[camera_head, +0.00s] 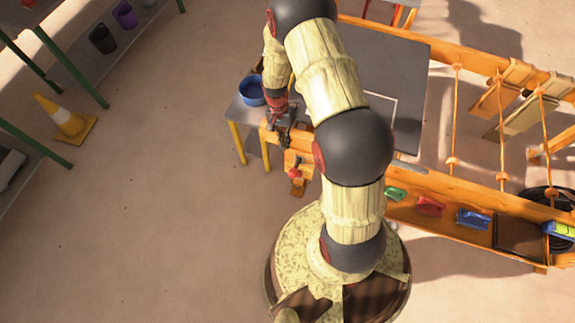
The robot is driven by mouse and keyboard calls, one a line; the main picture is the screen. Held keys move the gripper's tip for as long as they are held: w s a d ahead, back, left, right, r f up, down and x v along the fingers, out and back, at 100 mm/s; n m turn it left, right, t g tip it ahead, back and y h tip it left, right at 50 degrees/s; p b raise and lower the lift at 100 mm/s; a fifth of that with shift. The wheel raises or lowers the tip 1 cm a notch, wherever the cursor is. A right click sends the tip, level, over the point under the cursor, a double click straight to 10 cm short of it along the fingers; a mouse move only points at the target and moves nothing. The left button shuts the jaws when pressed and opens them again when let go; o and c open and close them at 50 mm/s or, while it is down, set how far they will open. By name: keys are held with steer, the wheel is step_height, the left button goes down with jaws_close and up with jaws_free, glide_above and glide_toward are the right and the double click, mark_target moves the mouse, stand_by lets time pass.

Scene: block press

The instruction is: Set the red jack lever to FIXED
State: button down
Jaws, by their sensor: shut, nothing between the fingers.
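The red jack lever (294,173) shows as a small red piece on an orange wooden part at the left front corner of the press. Its FIXED marking and exact setting are too small to read. My gripper (284,137) is a small dark shape just above and left of the lever in the picture, over the orange frame. It looks shut and empty, and apart from the lever. My own arm covers much of the press to the right.
A blue bowl (252,91) stands on a grey side table left of my gripper. A dark flat table top (408,75) lies behind my arm. An orange rail with green, red and blue pieces (472,219) runs to the right. A traffic cone (65,118) stands far left; the floor between is clear.

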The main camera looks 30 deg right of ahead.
mark_target(290, 172)
steer(key=b+x, duration=0.3)
steer(key=x, duration=1.1)
steer(key=shift+b, duration=0.35)
steer(key=shift+s+a+f, duration=0.1)
steer(key=shift+s, duration=0.05)
steer(key=shift+s+a+f, duration=0.1)
steer(key=shift+a+f, duration=0.05)
steer(key=shift+f, duration=0.2)
steer(key=shift+s+a+f+b, duration=0.3)
steer(key=shift+a+f+b, duration=0.15)
steer(key=shift+f, duration=0.15)
steer(key=w+a+b+x, duration=0.1)
steer(key=b+x, duration=0.3)
steer(key=x, duration=0.4)
steer(key=shift+a+f, duration=0.2)
steer(key=shift+f, duration=0.35)
steer(key=shift+s+f, duration=0.1)
steer(key=shift+s, duration=0.1)
